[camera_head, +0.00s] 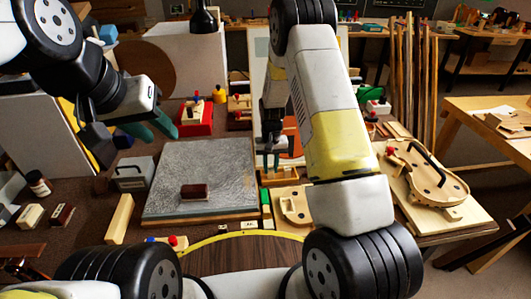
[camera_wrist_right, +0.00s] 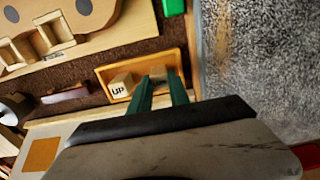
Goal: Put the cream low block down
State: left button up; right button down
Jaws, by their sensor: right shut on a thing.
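My right gripper (camera_head: 271,155) points down behind my right forearm, over a small wooden tray (camera_head: 283,178). In the right wrist view its two teal fingers (camera_wrist_right: 164,86) reach into the orange-brown tray (camera_wrist_right: 110,72). They are shut on a small pale block (camera_wrist_right: 158,74), taken as the cream low block, mostly hidden by the fingers. A cream block marked "UP" (camera_wrist_right: 122,88) sits in the tray just left of the fingers. I cannot tell whether the held block touches the tray floor. My left gripper (camera_head: 165,128) hangs away at the left; its finger gap is unclear.
A grey stone slab (camera_head: 215,165) with a dark red block (camera_head: 195,191) lies left of the tray. A red tray (camera_head: 195,118) stands behind it. A violin-body form (camera_head: 425,175) lies at the right. Cream and dark blocks (camera_head: 30,216) stand at the far left.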

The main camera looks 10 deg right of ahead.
jog(key=shift+f, duration=0.15)
jog(key=c, duration=1.2)
grip_release()
jog(key=shift+c, duration=0.2)
